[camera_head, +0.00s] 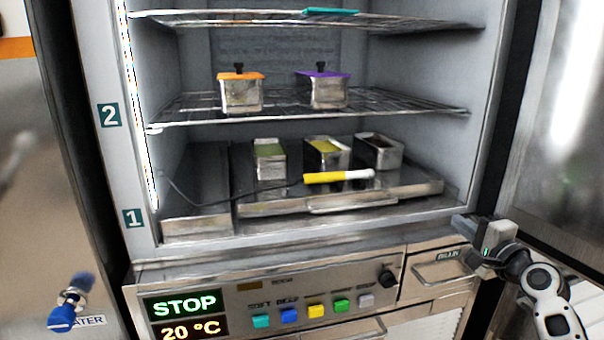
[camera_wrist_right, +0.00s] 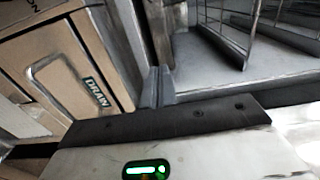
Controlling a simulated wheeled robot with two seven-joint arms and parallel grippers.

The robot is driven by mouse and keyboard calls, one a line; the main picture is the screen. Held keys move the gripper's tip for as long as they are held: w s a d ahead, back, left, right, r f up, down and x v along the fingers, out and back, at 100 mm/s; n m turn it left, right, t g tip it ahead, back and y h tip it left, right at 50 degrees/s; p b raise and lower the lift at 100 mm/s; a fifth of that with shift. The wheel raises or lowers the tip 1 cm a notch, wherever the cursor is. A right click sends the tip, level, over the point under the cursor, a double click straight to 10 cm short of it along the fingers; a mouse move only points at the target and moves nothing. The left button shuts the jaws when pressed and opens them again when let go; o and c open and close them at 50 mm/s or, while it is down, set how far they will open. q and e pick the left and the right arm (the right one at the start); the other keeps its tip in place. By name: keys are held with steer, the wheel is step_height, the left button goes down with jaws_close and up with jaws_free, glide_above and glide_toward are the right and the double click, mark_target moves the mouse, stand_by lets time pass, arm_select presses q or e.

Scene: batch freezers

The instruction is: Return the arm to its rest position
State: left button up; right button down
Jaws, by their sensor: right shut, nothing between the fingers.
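My right arm (camera_head: 542,290) comes in from the lower right in the head view. Its gripper (camera_head: 465,226) is at the lower right corner of the open freezer cabinet, just above the drain drawer. In the right wrist view the gripper (camera_wrist_right: 157,85) shows its fingers together with nothing between them. Past the fingers are the drain panel on the left and the cabinet's inside on the right. I cannot tell whether the gripper touches the cabinet frame. My left gripper is not in view.
The cabinet has a wire shelf (camera_head: 400,100) with an orange-lidded container (camera_head: 240,93) and a purple-lidded container (camera_head: 328,92). Below are several open pans and a yellow-and-white probe (camera_head: 335,176). The open door (camera_head: 560,130) stands at right, near my arm. A drain drawer (camera_head: 440,270) and control panel (camera_head: 270,300) lie below.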

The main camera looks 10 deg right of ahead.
steer(key=s+a+f+n+g+y, duration=0.1)
steer(key=s+a+f+n+g, duration=0.1)
steer(key=s+a+f+n, duration=0.5)
steer(key=s+a+f+n+g, duration=0.3)
steer(key=a+f, duration=0.5)
steer(key=f, duration=0.3)
steer(key=s+a+f+n+g, duration=0.1)
steer(key=s+a+f+n, duration=0.1)
steer(key=s+a+n, duration=0.2)
steer(key=s+a+f+n+g+y, duration=0.1)
steer(key=s+a+n, duration=0.4)
steer(key=s+a, duration=0.6)
steer(key=shift+s+f+y+p, duration=0.3)
steer(key=shift+s+f+p, duration=0.1)
steer(key=shift+s+f, duration=0.45)
